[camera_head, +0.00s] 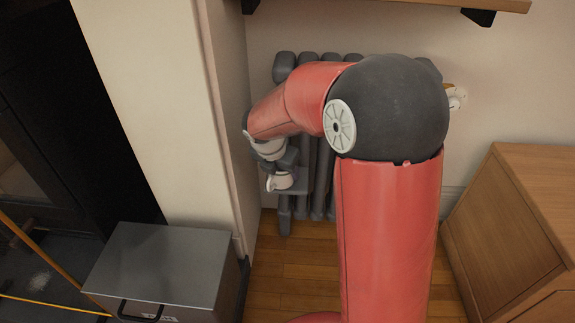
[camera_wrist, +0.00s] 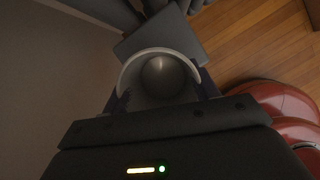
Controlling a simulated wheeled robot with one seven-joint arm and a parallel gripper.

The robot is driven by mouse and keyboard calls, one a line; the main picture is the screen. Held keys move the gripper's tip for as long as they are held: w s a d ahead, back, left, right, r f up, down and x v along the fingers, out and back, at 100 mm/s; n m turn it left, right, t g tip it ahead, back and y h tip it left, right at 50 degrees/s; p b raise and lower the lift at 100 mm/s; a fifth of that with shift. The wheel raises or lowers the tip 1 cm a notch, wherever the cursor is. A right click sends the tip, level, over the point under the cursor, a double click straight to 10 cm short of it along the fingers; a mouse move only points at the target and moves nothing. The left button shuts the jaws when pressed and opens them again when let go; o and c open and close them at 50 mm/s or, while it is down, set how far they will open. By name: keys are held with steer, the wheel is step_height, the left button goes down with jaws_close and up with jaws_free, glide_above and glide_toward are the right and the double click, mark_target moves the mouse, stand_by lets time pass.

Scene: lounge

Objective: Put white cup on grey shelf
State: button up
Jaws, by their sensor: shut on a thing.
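The white cup (camera_head: 281,181) is at the end of my arm, low in front of the dark grey radiator. My gripper (camera_wrist: 160,88) is shut on the cup, with one finger on each side. The cup's pale rim (camera_wrist: 158,52) faces the wrist camera, and its inside shows. A flat grey shelf (camera_wrist: 140,40) lies just beyond the cup in the wrist view. In the head view, part of the grey shelf (camera_head: 302,184) shows beside the cup. I cannot tell whether the cup touches it. My arm hides part of the radiator.
The grey radiator (camera_head: 330,185) stands against the wall, close to a wall corner (camera_head: 225,110) on the left. A metal box (camera_head: 160,265) stands at lower left. A wooden cabinet (camera_head: 515,220) is at right. A wooden wall shelf (camera_head: 400,3) hangs above. Wooden floor (camera_head: 290,275) shows below.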

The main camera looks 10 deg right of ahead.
steer(key=shift+w+d+f+b, duration=0.2)
steer(key=shift+w+d+f, duration=0.15)
steer(key=shift+w+d, duration=0.3)
steer(key=shift+w+d+f+b, duration=0.2)
steer(key=shift+w+d+f, duration=0.15)
steer(key=shift+w+d, duration=0.25)
steer(key=shift+a+f, duration=0.1)
steer(key=shift+f, duration=0.05)
steer(key=o, duration=1.1)
